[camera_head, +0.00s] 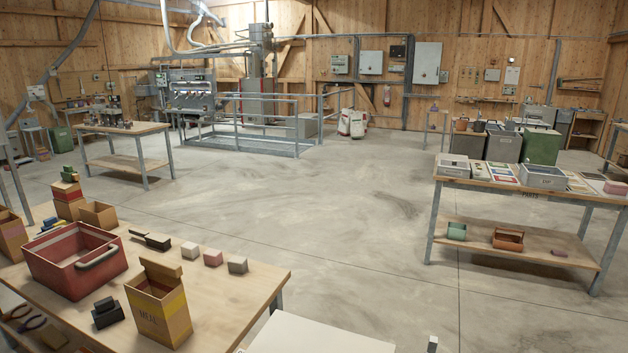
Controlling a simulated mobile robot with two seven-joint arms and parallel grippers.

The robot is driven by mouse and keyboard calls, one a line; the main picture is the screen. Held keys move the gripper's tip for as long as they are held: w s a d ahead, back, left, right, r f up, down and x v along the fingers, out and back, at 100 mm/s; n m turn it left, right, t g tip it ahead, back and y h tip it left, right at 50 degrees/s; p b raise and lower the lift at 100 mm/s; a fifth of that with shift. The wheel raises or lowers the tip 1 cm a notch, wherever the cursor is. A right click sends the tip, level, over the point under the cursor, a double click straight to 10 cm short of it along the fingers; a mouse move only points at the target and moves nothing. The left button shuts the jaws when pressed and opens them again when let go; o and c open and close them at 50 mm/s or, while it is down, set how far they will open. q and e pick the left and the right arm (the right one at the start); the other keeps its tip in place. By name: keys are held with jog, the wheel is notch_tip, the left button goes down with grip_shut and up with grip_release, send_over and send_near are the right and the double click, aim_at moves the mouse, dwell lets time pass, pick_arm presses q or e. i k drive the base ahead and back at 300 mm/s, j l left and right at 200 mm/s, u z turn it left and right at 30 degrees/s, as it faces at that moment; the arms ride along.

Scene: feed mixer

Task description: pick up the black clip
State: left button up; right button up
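Two black items lie on the wooden table at the lower left, and I cannot tell for certain which is the black clip. One is a small, blocky, stepped black piece (107,312) at the near side, between the red bin and the MEAL box. The other is a long, thin dark piece (152,240) farther back, behind the MEAL box. Both lie on the tabletop with no gripper near them. Neither of my grippers shows in the head view.
The wooden table (235,293) also holds a red bin (75,262) with a handle, an open MEAL box (160,308), several small blocks (212,257) and stacked boxes (68,198). A parts table (530,192) stands at right. The floor (340,220) between is clear.

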aim_at(107, 312)
jog(key=u, duration=1.25)
jog(key=i+j+z, duration=0.15)
jog(key=i+j, duration=0.2)
jog(key=i+j+z, duration=0.15)
jog(key=i+j, duration=0.2)
jog(key=i+j+z, duration=0.1)
jog(key=i+j, duration=0.25)
jog(key=j, duration=0.15)
jog(key=i+j+z, duration=0.15)
jog(key=i+j, duration=0.15)
jog(key=j, duration=0.15)
jog(key=i+j+z, duration=0.15)
jog(key=i+j, duration=0.15)
jog(key=j, duration=0.2)
